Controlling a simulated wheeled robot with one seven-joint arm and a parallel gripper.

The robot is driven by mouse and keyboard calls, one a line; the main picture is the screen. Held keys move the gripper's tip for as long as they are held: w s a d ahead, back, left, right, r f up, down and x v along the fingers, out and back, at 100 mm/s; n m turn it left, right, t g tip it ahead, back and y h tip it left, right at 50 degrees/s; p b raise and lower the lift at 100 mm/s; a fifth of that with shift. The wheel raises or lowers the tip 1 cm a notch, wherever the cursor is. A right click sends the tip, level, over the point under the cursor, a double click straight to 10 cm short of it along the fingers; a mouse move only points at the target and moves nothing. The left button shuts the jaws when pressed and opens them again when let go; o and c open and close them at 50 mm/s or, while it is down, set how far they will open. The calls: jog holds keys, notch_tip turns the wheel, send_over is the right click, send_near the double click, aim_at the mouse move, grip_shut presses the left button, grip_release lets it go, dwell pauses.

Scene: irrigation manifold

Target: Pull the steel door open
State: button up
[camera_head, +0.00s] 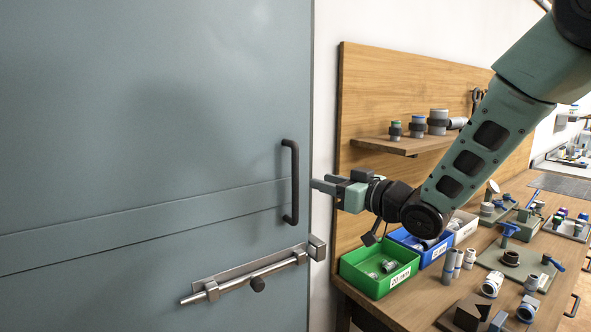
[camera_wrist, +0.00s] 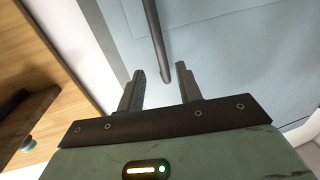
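The grey-blue steel door (camera_head: 150,120) fills the left of the head view and looks closed. Its black vertical bar handle (camera_head: 295,182) is near the right edge; it also shows in the wrist view (camera_wrist: 156,45). Below it is a steel sliding bolt (camera_head: 250,275), which reaches toward a bracket at the door's right edge; I cannot tell whether it is engaged. My gripper (camera_head: 318,185) is just right of the handle, fingers pointing left. In the wrist view my gripper (camera_wrist: 158,83) is open and empty, with the handle ahead of the gap between the fingertips, apart from them.
A wooden back panel with a shelf (camera_head: 405,145) of fittings stands right of the door. Below, a workbench (camera_head: 425,295) holds a green bin (camera_head: 378,272), a blue bin (camera_head: 420,246) and several pipe parts and valves close under my arm. White wall separates door and panel.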

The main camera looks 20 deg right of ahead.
jog(key=p+x, duration=0.2)
jog(key=x, duration=0.8)
jog(key=shift+p, duration=0.4)
jog(key=shift+f, duration=0.1)
jog(key=shift+s, duration=0.1)
grip_shut()
